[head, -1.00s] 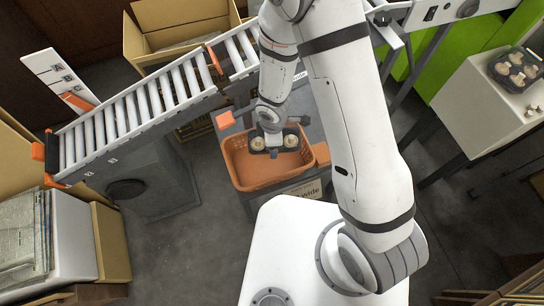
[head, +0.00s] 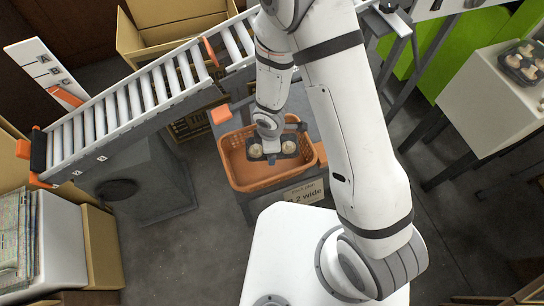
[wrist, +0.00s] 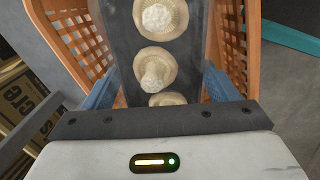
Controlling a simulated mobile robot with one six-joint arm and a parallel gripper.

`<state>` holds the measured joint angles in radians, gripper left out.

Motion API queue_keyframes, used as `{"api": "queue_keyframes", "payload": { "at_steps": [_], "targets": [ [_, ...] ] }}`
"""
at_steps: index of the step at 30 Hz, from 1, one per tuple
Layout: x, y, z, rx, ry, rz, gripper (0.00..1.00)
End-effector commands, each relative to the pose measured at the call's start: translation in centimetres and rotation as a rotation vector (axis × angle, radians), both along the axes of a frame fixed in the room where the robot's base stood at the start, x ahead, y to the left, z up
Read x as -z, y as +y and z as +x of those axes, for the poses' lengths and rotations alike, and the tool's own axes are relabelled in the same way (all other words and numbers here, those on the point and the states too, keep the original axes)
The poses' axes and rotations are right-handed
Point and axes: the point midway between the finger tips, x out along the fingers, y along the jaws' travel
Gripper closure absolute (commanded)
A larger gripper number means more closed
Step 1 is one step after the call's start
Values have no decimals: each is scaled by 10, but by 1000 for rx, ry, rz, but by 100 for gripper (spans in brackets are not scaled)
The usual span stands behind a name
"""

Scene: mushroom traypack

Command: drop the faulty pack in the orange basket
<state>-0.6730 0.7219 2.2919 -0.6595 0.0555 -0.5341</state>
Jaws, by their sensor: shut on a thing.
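The orange basket (head: 240,178) stands on a grey stand below my arm, and its slotted walls (wrist: 82,40) show on both sides in the wrist view. My gripper (head: 273,154) is over the basket's opening. It is shut on a dark tray pack (wrist: 124,50) of pale mushrooms; the blue fingers are at the pack's two sides. The pack (head: 290,149) is within the basket's outline in the head view. I cannot tell how far it is above the basket floor. The near end of the pack is hidden by my gripper body.
A roller conveyor (head: 140,105) runs behind and left of the basket, with an orange-tipped end. Cardboard boxes (head: 165,40) stand behind it. Another mushroom pack (head: 522,64) sits on a white block (head: 485,105) at the right. A sign reading "2 wide" (head: 303,193) is by the basket's front.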

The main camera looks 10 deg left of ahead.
Motion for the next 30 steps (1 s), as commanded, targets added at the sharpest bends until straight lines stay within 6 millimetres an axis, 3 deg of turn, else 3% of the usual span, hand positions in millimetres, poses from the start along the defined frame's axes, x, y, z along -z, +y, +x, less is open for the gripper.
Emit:
{"api": "queue_keyframes", "payload": {
  "at_steps": [8, 17, 30],
  "targets": [
    [0, 0, 0, 1, 0, 0, 0],
    [-5, -1, 0, 1, 0, 0, 0],
    [-63, -2, -5, 1, 0, 0, 0]
  ]
}}
